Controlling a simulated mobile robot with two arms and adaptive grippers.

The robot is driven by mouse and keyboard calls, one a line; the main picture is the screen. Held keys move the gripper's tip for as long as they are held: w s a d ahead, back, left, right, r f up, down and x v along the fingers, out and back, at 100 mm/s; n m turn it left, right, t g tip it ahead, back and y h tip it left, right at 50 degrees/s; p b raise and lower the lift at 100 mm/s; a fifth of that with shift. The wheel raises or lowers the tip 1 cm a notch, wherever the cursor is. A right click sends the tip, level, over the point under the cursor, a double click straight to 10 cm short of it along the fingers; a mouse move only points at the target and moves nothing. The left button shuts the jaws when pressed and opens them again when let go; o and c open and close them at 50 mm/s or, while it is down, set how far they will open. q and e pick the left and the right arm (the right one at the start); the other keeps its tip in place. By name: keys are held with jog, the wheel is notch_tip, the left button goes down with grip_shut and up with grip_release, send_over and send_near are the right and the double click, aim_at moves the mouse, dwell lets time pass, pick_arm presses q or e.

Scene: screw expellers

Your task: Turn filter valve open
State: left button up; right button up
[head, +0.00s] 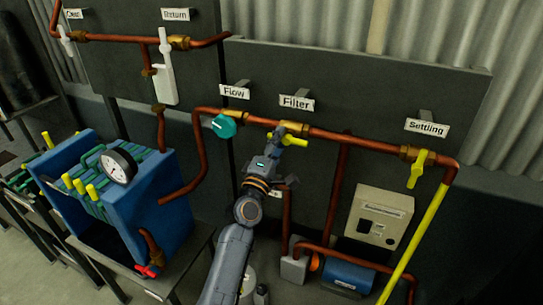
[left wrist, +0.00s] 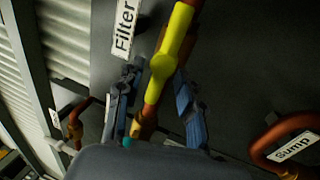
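The filter valve has a yellow handle (head: 294,140) on the copper pipe, below the "Filter" label (head: 296,102). In the left wrist view, the yellow handle (left wrist: 172,45) runs roughly along the pipe, with its round hub between the fingertips. My left gripper (head: 276,146) is at the valve, partly covering it in the head view. In the left wrist view, the left gripper (left wrist: 157,78) is open, one finger on each side of the hub and pipe. I cannot tell whether a finger touches the handle. My right gripper is not in view.
A teal "Flow" knob (head: 223,126) sits left of the valve. A yellow "Settling" valve (head: 417,169) hangs down at the right. A blue filter press (head: 165,202) with a gauge stands at lower left. A beige control box (head: 379,217) and blue motor (head: 348,276) are at lower right.

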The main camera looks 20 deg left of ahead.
pick_arm(q)
jog(key=v, duration=1.1)
jog(key=shift+w, duration=0.1)
jog(key=s+d+f+m+g+b, duration=0.1)
jog(key=d+f+m+g, duration=0.15)
jog(key=f, duration=0.95)
jog(key=d+f+m+g+b, duration=0.1)
jog(key=f+m+g, duration=0.2)
jog(key=f, duration=1)
jog(key=s+f+m+g, duration=0.2)
jog(key=s+f, duration=0.2)
jog(key=f, duration=0.4)
jog(key=s+f+m+g+h+b, duration=0.1)
jog(key=s+f+m+g, duration=0.1)
jog(key=s+f, duration=0.35)
jog(key=s+f+m+g, duration=0.1)
jog(key=s+f, duration=0.1)
jog(key=f, duration=0.7)
jog(key=s+a+f+m+g+b, duration=0.15)
jog(key=s+f+m+g, duration=0.45)
jog(key=s+f, duration=1.25)
jog(key=s+a+f+m+g+y, duration=0.1)
jog(key=s+f+m, duration=0.1)
jog(key=s, duration=0.7)
jog(key=s+a+f+m+g+b, duration=0.1)
jog(key=s+a+f+m+g, duration=0.1)
jog(key=s, duration=0.7)
jog(key=shift+a+f+y, duration=0.2)
jog(key=shift+f+y, duration=0.05)
jog(key=shift+y, duration=0.15)
